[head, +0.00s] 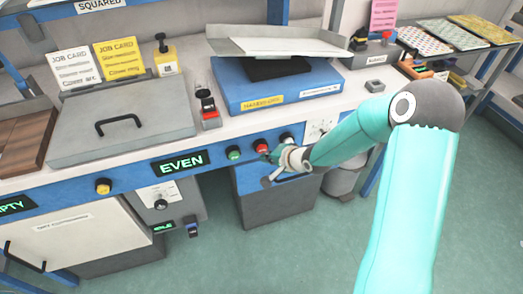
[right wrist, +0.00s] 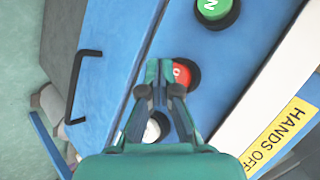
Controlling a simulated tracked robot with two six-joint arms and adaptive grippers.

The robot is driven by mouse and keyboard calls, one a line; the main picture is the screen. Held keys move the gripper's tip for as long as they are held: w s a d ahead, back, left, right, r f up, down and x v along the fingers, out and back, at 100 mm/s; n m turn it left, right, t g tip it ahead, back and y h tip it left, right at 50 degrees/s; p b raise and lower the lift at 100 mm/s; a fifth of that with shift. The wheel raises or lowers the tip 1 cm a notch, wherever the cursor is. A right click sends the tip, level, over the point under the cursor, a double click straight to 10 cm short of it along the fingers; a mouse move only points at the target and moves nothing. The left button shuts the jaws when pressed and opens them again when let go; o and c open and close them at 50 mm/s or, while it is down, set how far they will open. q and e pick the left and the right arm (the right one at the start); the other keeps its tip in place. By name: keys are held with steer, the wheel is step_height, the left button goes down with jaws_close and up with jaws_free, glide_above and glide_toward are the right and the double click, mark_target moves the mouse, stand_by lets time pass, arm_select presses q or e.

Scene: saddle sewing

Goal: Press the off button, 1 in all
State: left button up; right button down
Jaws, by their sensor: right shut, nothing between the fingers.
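The red off button (head: 261,145) sits on the blue front panel of the bench, between a green button and a white one. In the right wrist view the red button (right wrist: 182,76) shows partly behind my right fingertips, in a dark collar. My right gripper (head: 272,157) is shut and empty, with its tips at the red button. In the right wrist view the closed fingers (right wrist: 165,72) overlap the button's left edge; I cannot tell whether they touch it. My left gripper is not in view.
The green button (head: 233,154) is left of the red one, and the white button (right wrist: 155,128) lies beside my fingers in the right wrist view. An EVEN display (head: 181,163) is further left. A blue machine base (head: 275,90) stands on the bench above.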

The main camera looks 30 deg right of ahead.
steer(key=shift+w, duration=0.25)
steer(key=shift+w+d+r+p, duration=0.1)
steer(key=shift+w+d+p, duration=0.1)
steer(key=shift+w+p, duration=0.3)
stand_by(0.8)
stand_by(0.4)
steer(key=shift+s+a+b, duration=0.2)
steer(key=shift+s+b, duration=0.15)
steer(key=shift+s, duration=0.55)
steer(key=s, duration=0.2)
steer(key=s+a+b, duration=0.1)
steer(key=s, duration=0.2)
steer(key=shift+a, duration=0.1)
steer(key=shift+w, duration=0.1)
stand_by(0.5)
